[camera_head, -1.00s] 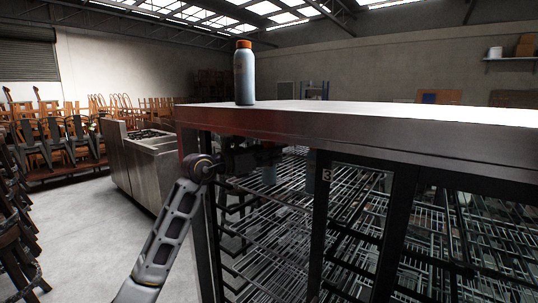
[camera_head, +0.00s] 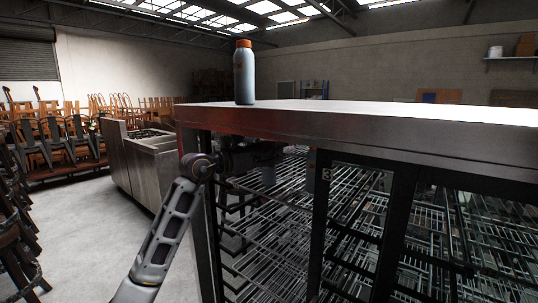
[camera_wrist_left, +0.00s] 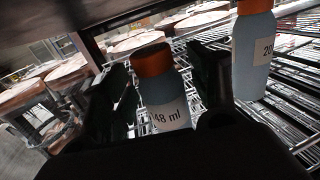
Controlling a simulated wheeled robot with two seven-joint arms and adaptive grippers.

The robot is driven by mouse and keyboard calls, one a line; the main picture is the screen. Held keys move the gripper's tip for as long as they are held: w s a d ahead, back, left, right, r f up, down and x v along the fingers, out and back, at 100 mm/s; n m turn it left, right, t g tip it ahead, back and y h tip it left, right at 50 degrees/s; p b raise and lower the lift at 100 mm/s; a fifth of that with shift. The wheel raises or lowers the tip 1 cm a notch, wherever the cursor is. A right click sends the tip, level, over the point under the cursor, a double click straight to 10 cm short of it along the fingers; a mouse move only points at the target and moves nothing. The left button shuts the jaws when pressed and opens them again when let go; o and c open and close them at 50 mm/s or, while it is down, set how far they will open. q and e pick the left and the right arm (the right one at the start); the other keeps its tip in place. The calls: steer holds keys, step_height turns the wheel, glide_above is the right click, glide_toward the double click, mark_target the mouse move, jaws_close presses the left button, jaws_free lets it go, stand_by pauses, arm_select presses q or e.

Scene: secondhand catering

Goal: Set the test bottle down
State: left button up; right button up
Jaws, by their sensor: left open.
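My right gripper is not in view.
Another pale bottle (camera_head: 244,78) with an orange cap stands on the cabinet top (camera_head: 380,113). Wire shelves (camera_head: 275,205) fill the cabinet, with dark posts in front. A steel cooking unit (camera_head: 140,165) stands behind to the left. Stacked chairs (camera_head: 60,140) line the left side.

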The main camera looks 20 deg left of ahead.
arm_select(q)
steer(key=shift+s+a+f, duration=0.1)
steer(key=shift+s+a, duration=0.2)
steer(key=shift+s, duration=0.1)
steer(key=b+v, duration=0.2)
steer(key=v, duration=0.8)
steer(key=shift+s+a, duration=0.15)
steer(key=shift+s, duration=0.1)
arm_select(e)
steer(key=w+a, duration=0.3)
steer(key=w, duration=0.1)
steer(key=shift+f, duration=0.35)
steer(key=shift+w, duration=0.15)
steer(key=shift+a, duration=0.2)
